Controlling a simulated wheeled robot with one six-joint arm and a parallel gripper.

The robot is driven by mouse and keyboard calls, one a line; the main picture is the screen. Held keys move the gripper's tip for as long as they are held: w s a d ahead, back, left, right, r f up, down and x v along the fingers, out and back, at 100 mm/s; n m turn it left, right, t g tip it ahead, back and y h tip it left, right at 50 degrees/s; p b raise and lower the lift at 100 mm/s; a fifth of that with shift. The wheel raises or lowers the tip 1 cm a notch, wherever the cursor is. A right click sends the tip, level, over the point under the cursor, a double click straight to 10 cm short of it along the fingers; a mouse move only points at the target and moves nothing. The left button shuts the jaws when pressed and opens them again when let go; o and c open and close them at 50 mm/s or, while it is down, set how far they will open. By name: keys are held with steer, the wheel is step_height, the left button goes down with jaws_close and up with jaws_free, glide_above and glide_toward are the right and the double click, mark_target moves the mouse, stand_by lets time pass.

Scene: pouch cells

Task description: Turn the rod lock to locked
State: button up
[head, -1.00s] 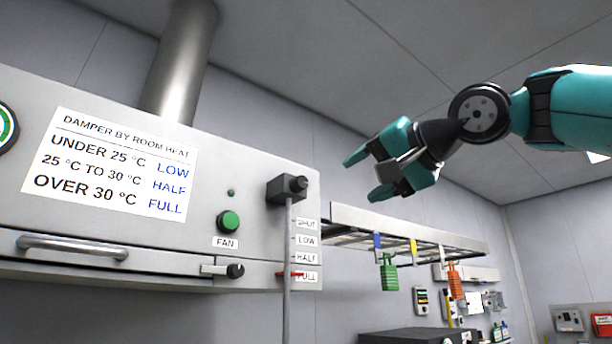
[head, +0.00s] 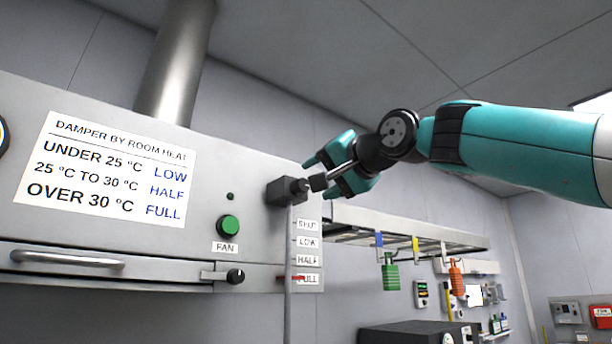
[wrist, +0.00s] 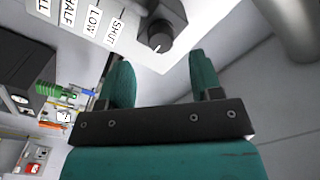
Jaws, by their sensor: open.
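The rod lock is a black block (head: 284,191) with a round knob (head: 302,186) on the hood's right front corner. In the wrist view the knob (wrist: 160,38) has a white mark on its face and lies just beyond and between my fingertips. A grey rod (head: 289,255) hangs down from the lock, its red pointer (head: 298,278) at the FULL label. My gripper (head: 322,178) is open and empty, close to the knob; its fingertips also show in the wrist view (wrist: 160,68). I cannot tell whether they touch the knob.
A green FAN button (head: 228,225) and a small dark lamp (head: 230,196) are left of the lock. A damper notice (head: 105,170) covers the hood's left.

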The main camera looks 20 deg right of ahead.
mark_target(304, 185)
steer(key=p+x, duration=0.1)
steer(key=x, duration=0.4)
steer(key=shift+w+p, duration=0.1)
steer(key=shift+p, duration=0.3)
steer(key=shift+a, duration=0.1)
steer(key=c, duration=0.9)
